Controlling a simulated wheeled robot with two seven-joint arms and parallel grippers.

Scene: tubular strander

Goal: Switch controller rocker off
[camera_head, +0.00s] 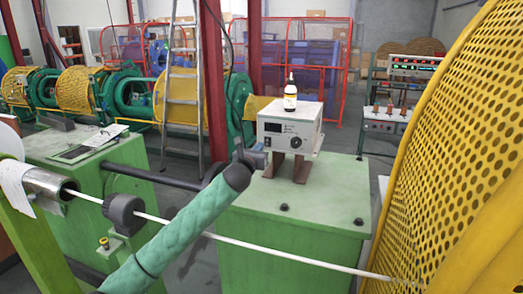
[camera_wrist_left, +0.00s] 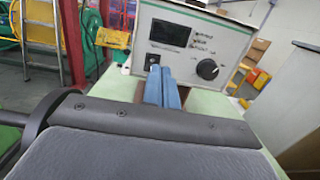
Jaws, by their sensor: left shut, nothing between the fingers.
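The controller (camera_head: 297,138) is a light grey box on brown feet on top of a green cabinet. In the left wrist view its front panel (camera_wrist_left: 185,60) shows a dark display (camera_wrist_left: 170,33), a black round knob (camera_wrist_left: 207,69) and a small dark switch, likely the rocker (camera_wrist_left: 152,58), at the lower left. My left gripper (camera_head: 256,158) is shut and empty at the lower left of the box. In the wrist view its blue fingertips (camera_wrist_left: 160,70) are just in front of the panel, beside and below the switch. I cannot tell whether they touch it or which way it is set.
The green cabinet top (camera_head: 325,188) is mostly free. A pale rod (camera_head: 290,258) crosses in front of the cabinet. A perforated yellow guard (camera_head: 450,150) stands close at the right, and a ladder (camera_head: 181,100) behind.

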